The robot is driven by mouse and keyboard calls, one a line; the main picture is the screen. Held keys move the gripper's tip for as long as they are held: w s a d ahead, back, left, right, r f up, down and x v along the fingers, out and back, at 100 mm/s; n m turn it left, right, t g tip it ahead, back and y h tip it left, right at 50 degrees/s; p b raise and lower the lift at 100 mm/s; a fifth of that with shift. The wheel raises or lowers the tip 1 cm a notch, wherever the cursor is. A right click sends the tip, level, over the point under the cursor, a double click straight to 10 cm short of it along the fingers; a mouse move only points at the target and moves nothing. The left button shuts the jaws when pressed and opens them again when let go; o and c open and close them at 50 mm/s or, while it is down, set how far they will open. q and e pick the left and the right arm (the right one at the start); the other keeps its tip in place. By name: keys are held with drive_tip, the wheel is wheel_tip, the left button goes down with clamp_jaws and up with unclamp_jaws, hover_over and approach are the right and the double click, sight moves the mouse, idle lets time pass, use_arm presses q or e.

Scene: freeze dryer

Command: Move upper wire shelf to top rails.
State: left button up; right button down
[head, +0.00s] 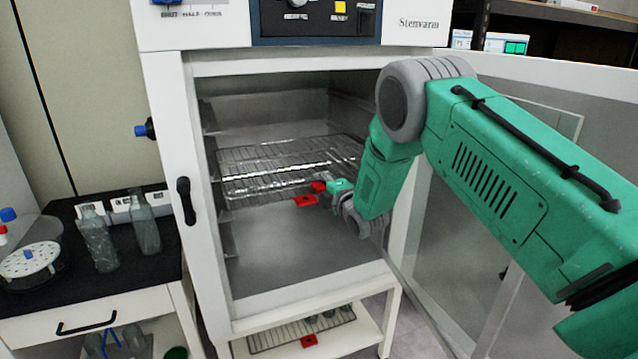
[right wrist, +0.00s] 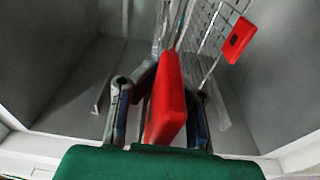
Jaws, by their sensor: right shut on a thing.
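The upper wire shelf (head: 265,155) is inside the open dryer chamber, close above a second wire shelf (head: 255,194). Two red tabs show at the shelves' front edges, an upper one (head: 319,187) and a lower one (head: 305,201). My right gripper (head: 329,188) is at the right front of the shelves, shut on the upper red tab. In the right wrist view, this red tab (right wrist: 167,100) lies between the fingers, and the other red tab (right wrist: 239,40) is apart, to the upper right. My arm covers the shelves' right end. My left gripper is not in view.
The dryer door (head: 440,250) stands open at the right, behind my arm. The chamber floor (head: 300,265) is clear. Another wire rack (head: 275,335) with a red tab lies below the dryer. A black-topped cart (head: 70,275) with bottles stands at the left.

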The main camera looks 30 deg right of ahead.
drive_tip(key=c, duration=1.6)
unclamp_jaws()
drive_tip(key=shift+d, duration=0.1)
drive_tip(key=shift+s, duration=0.2)
drive_tip(key=s, duration=0.7)
drive_tip(key=s+a, duration=0.1)
drive_tip(key=s, duration=0.3)
drive_tip(key=shift+s+f, duration=0.15)
drive_tip(key=shift+s, duration=0.1)
drive_tip(key=s+a+f+m+g+b, duration=0.1)
drive_tip(key=s+a+f+m+g, duration=0.5)
drive_tip(key=f, duration=0.5)
drive_tip(key=s+a+f+m+g+b, duration=0.2)
drive_tip(key=s+a+f+m+g, duration=0.15)
drive_tip(key=s+f, duration=0.65)
drive_tip(key=s+a+f+m+g, duration=0.2)
drive_tip(key=s+f, duration=0.1)
drive_tip(key=s, duration=0.4)
drive_tip(key=s+a+f+m+g+b, duration=0.1)
drive_tip(key=s+a+f+m+g, duration=0.1)
drive_tip(key=s, duration=0.6)
drive_tip(key=s+a+f+m+g+y, duration=0.1)
drive_tip(key=s+a+f+m+g, duration=0.2)
drive_tip(key=s, duration=0.5)
drive_tip(key=shift+s+a+f+g+b, duration=0.1)
drive_tip(key=shift+a+f+g+b, duration=0.15)
drive_tip(key=shift+f, duration=0.3)
drive_tip(key=shift+s+a+f+g+b, duration=0.1)
drive_tip(key=shift+a+f+g+b, duration=0.1)
drive_tip(key=shift+f, duration=0.3)
